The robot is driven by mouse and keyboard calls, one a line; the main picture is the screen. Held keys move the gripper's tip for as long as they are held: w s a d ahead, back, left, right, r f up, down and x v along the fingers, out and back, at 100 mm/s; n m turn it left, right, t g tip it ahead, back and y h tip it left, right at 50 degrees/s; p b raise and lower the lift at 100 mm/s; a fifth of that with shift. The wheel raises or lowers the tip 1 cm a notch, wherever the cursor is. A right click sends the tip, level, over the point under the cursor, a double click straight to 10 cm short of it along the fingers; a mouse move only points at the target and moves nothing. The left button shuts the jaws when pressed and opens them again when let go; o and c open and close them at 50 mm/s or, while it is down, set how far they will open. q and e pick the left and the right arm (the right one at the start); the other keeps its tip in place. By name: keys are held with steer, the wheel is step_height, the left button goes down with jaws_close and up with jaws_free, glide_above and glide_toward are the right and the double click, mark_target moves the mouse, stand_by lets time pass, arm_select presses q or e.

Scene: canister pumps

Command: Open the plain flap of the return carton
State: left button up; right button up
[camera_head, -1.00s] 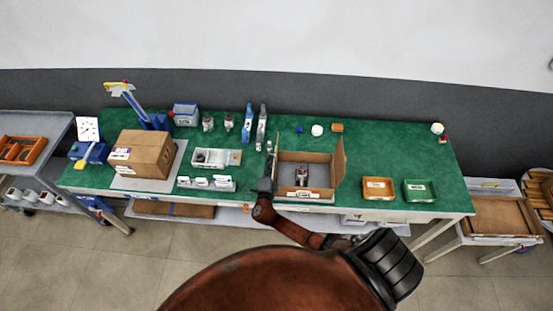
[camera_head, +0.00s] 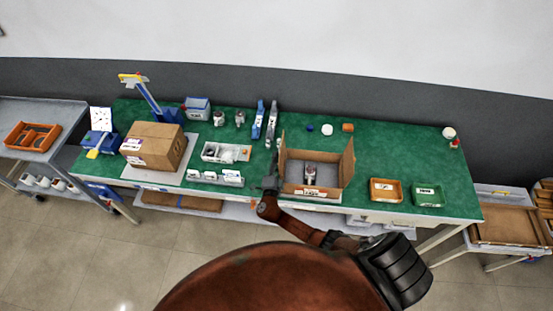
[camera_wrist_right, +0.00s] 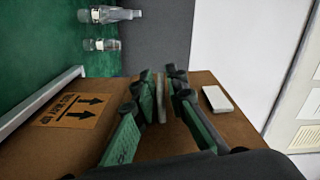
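An open brown carton (camera_head: 318,190) stands at the front middle of the green table, with a small grey and red canister part (camera_head: 310,174) inside. Its right side flap (camera_head: 348,163) stands up; the left side is partly hidden by my arm. My right gripper (camera_head: 271,182) is at the carton's left front corner. In the right wrist view, the gripper fingers (camera_wrist_right: 167,100) are spread apart over brown cardboard (camera_wrist_right: 225,125), which bears a white label and an arrow mark (camera_wrist_right: 76,110). I cannot tell whether a fingertip touches it. My left gripper is not in view.
A closed carton (camera_head: 153,143) sits on a grey plate at the left. White trays (camera_head: 226,152) and blue and white boxes stand left of the open carton. An orange tray (camera_head: 385,190) and a green tray (camera_head: 427,195) lie right of it.

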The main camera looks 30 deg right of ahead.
steer(key=shift+o, duration=1.1)
steer(key=shift+s+a, duration=0.15)
steer(key=shift+s, duration=0.15)
steer(key=v, duration=1.1)
steer(key=shift+s, duration=0.1)
